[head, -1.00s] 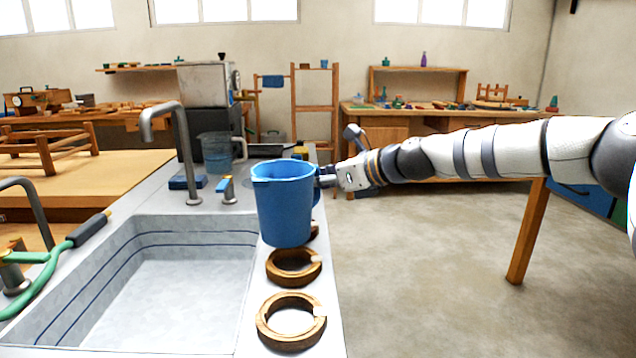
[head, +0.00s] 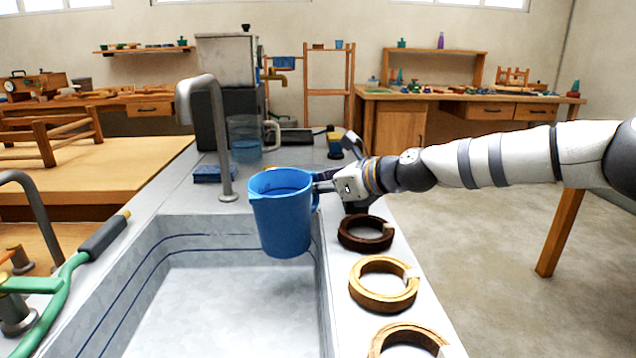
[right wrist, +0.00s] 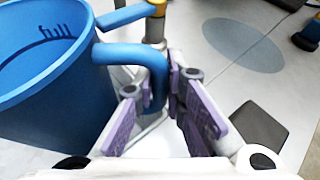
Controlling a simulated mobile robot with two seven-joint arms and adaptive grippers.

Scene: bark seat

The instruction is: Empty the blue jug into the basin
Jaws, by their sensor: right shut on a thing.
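The blue jug (head: 282,222) is held up over the right side of the basin (head: 225,300) in the head view, close to upright with a slight tilt. My right gripper (head: 326,188) is shut on its handle from the right. In the right wrist view the jug (right wrist: 50,85) fills the left side, with the word "full" on its inner wall. The purple finger pads of my right gripper (right wrist: 158,105) close around the blue handle. The level of any contents is hard to make out. My left gripper is not in view.
A grey tap (head: 215,130) stands behind the basin, left of the jug. A clear jug (head: 245,140) and a blue sponge (head: 214,174) are at the back. Several wooden rings (head: 384,284) lie along the right rim.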

